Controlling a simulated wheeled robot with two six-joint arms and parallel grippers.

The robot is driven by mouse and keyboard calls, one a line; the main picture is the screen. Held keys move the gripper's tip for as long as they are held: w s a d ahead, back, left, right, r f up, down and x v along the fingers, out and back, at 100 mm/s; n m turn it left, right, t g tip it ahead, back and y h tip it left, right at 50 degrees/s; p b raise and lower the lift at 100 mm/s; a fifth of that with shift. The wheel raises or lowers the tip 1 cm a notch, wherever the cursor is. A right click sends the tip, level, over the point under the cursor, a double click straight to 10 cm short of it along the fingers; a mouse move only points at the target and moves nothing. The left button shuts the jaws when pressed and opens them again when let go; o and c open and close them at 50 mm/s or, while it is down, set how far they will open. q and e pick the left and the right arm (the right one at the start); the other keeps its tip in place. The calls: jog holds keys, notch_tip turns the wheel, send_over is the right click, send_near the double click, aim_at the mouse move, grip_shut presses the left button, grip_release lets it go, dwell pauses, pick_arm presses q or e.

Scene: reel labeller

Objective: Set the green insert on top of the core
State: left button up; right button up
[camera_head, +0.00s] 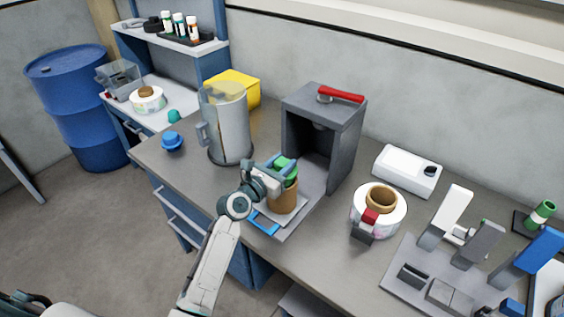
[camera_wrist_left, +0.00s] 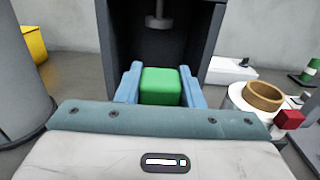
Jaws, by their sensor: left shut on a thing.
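The green insert (camera_head: 284,167) is held between the blue fingers of my left gripper (camera_head: 281,165), which is shut on it. It also shows in the left wrist view (camera_wrist_left: 161,86), with a finger pressed on either side. The brown core (camera_head: 283,196) stands upright on the plate in front of the grey press (camera_head: 325,135). The insert is directly over the core's top in the head view; I cannot tell whether they touch. In the wrist view the core is hidden below the gripper. My right gripper is not in view.
The press with its red handle (camera_head: 340,94) stands just behind. A label reel (camera_head: 360,220) and a white box (camera_head: 407,171) are at the right. A blue knob (camera_head: 172,141) sits near the left edge.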

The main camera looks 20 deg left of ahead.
pick_arm(q)
jog(key=shift+f+b, duration=0.45)
jog(key=shift+f, duration=0.2)
dwell(0.3)
jog(key=o, duration=0.7)
jog(key=shift+p+v, duration=0.5)
jog(key=shift+v, duration=0.6)
jog(key=shift+p+v, duration=0.45)
jog(key=shift+v, duration=1.25)
send_near(278, 170)
jog(key=shift+w+d+p, duration=0.15)
jog(key=shift+w+p, duration=0.2)
jog(key=shift+w, duration=0.05)
